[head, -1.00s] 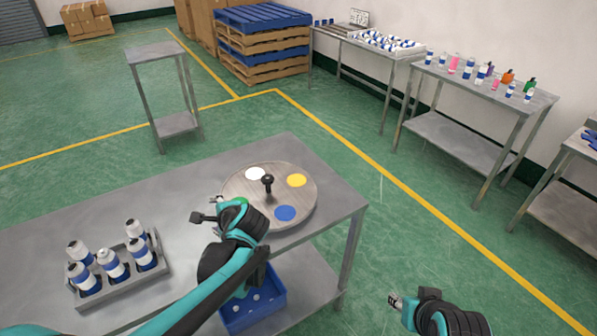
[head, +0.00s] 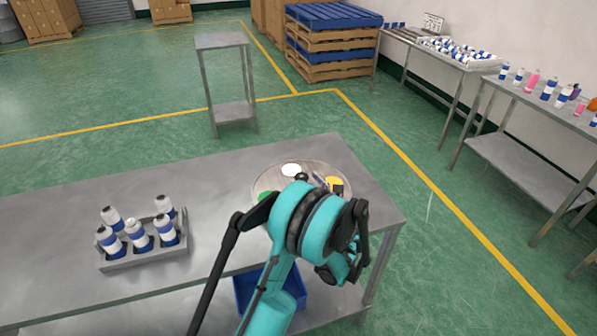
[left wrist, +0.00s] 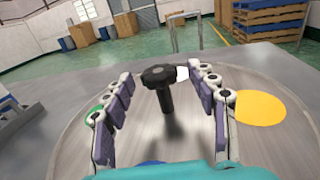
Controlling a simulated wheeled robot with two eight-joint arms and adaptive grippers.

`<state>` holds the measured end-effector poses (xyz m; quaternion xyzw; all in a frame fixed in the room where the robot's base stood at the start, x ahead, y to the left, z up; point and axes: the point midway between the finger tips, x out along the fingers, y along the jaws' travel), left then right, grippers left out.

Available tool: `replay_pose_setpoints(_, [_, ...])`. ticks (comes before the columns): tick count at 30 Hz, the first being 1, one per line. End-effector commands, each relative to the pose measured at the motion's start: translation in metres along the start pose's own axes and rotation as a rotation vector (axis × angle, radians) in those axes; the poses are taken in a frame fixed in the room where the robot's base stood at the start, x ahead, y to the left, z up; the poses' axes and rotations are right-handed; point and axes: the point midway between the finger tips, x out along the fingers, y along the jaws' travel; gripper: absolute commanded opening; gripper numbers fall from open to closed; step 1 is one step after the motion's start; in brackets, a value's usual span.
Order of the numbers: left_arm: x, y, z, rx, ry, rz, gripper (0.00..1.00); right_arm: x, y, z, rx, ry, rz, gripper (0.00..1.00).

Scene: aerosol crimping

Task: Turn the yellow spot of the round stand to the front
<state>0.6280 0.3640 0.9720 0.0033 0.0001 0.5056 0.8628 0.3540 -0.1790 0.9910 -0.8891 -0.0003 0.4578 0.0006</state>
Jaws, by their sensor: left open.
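The round stand (head: 260,181) lies on the near table, mostly behind my left arm in the head view. Its wooden disc (left wrist: 255,80) fills the left wrist view, with a black knob on a post (left wrist: 160,75) at its middle. The yellow spot (left wrist: 260,108) is on the right side of the disc, partly hidden in the head view (head: 333,181). A white spot (head: 291,169) is at the back, a green one (head: 266,197) at the left. A blue one (left wrist: 152,163) barely shows. My left gripper (left wrist: 160,88) is open, its fingers on either side of the knob post, with visible gaps.
A grey tray (head: 145,262) with several white-and-blue cans stands on the table's left. A blue bin (head: 243,290) sits below the table. A small empty table (head: 222,42) stands behind. The tabletop between tray and stand is clear.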

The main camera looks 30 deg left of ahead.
Motion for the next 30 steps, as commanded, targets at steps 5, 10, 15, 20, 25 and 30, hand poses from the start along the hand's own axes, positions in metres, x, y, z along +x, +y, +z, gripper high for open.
replay_pose_setpoints(5, [0.03, 0.001, -0.002, -0.002, 0.001, 0.003, 0.58, 0.007, 0.0, 0.005, 0.0, 0.0, 0.0, 0.4])
replay_pose_setpoints(10, [0.056, 0.001, -0.002, -0.003, 0.002, 0.003, 0.58, 0.011, 0.0, 0.008, 0.0, 0.0, 0.0, 0.4])
replay_pose_setpoints(15, [0.068, 0.001, -0.001, -0.004, 0.002, 0.001, 0.58, 0.013, 0.0, 0.009, 0.0, 0.0, 0.0, 0.4])
replay_pose_setpoints(20, [0.069, 0.001, 0.0, -0.004, 0.002, 0.0, 0.58, 0.013, 0.0, 0.009, 0.0, 0.0, 0.0, 0.4])
replay_pose_setpoints(25, [0.069, 0.001, 0.0, -0.004, 0.002, 0.0, 0.42, 0.012, 0.0, 0.009, 0.0, 0.0, 0.0, 0.4])
replay_pose_setpoints(30, [0.069, 0.001, 0.0, -0.004, 0.002, 0.0, 0.0, 0.012, 0.0, 0.009, 0.0, 0.0, 0.0, 0.4])
